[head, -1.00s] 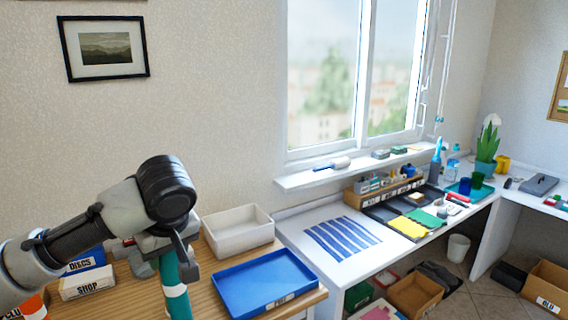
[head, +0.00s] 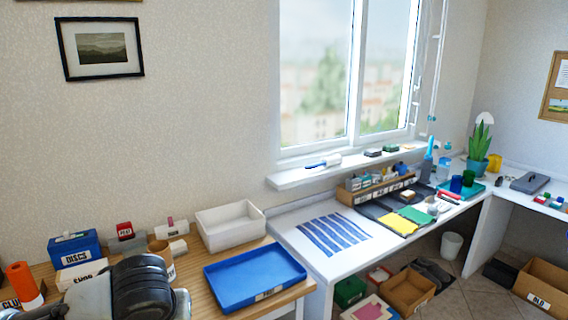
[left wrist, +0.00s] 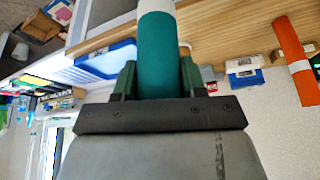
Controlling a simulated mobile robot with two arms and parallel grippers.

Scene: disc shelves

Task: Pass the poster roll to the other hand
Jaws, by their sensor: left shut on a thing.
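The poster roll (left wrist: 158,45) is a teal tube with a white band, seen in the left wrist view. My left gripper (left wrist: 158,78) is shut on it, with one finger on each side of the teal part. The roll's far end runs out of the top of that view. In the head view only my left arm's dark and grey links show at the bottom left; the fingers and the roll are out of sight there. My right gripper is in neither view.
A wooden table holds a blue tray (head: 255,275), a white bin (head: 230,225), a blue DISCS box (head: 75,248) and an orange tube (head: 22,283) with a white band. A white desk (head: 285,225) with striped strips stands to the right, below the window.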

